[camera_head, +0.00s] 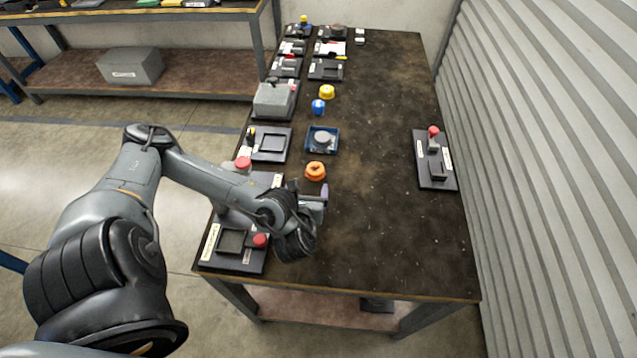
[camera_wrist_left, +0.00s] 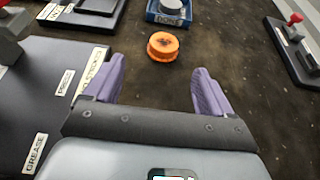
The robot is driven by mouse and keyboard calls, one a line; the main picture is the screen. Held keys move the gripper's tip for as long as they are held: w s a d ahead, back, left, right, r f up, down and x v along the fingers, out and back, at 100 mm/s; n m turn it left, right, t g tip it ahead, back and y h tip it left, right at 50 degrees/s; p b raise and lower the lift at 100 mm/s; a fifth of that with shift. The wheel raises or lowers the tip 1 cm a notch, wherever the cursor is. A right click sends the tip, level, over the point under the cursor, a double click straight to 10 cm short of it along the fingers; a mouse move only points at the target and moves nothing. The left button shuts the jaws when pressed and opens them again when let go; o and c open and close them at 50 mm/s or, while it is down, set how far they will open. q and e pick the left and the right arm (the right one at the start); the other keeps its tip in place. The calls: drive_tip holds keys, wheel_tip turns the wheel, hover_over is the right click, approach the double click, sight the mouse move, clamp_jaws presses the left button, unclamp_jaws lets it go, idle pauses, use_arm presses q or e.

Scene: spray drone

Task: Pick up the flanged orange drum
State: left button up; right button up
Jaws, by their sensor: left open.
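The flanged orange drum (camera_head: 316,171) sits on the dark table, just in front of a blue-edged tray. It also shows in the left wrist view (camera_wrist_left: 163,46), beyond the fingertips and between their lines. My left gripper (camera_head: 318,196) is open and empty, a short way nearer than the drum in the head view. Its two purple fingers (camera_wrist_left: 157,85) are spread wide in the left wrist view and do not touch the drum. My right gripper is in neither view.
A blue tray (camera_head: 334,148) with a grey round part stands right behind the drum. Black fixture boards with red knobs (camera_head: 213,258) line the left edge. Another board (camera_head: 421,180) lies at the right. Blue (camera_head: 318,107) and yellow (camera_head: 327,92) pieces stand farther back. The table's middle right is clear.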

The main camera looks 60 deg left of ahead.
sight(315, 170)
use_arm(q)
drive_tip(key=shift+w+a+f, duration=0.15)
drive_tip(key=shift+w+f, duration=0.15)
drive_tip(key=shift+f, duration=0.05)
drive_tip(key=shift+w+b+x, duration=0.2)
drive_tip(key=shift+b+x, duration=1.15)
drive_tip(key=shift+x, duration=1.35)
drive_tip(key=shift+w+a+f+b, duration=0.15)
drive_tip(key=shift+w+f+b, duration=0.05)
drive_tip(key=shift+b, duration=0.15)
drive_tip(key=b+x, duration=0.2)
drive_tip(key=x, duration=0.1)
drive_tip(key=shift+a, duration=0.1)
drive_tip(key=shift+w+a+f, duration=0.1)
drive_tip(key=shift+w+a, duration=0.2)
drive_tip(key=shift+a, duration=0.05)
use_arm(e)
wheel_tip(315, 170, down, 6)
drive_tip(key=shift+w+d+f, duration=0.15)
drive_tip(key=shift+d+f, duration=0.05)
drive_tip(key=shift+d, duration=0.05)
use_arm(q)
drive_tip(key=shift+c, duration=0.3)
drive_tip(key=c, duration=0.9)
drive_tip(key=shift+c, duration=0.2)
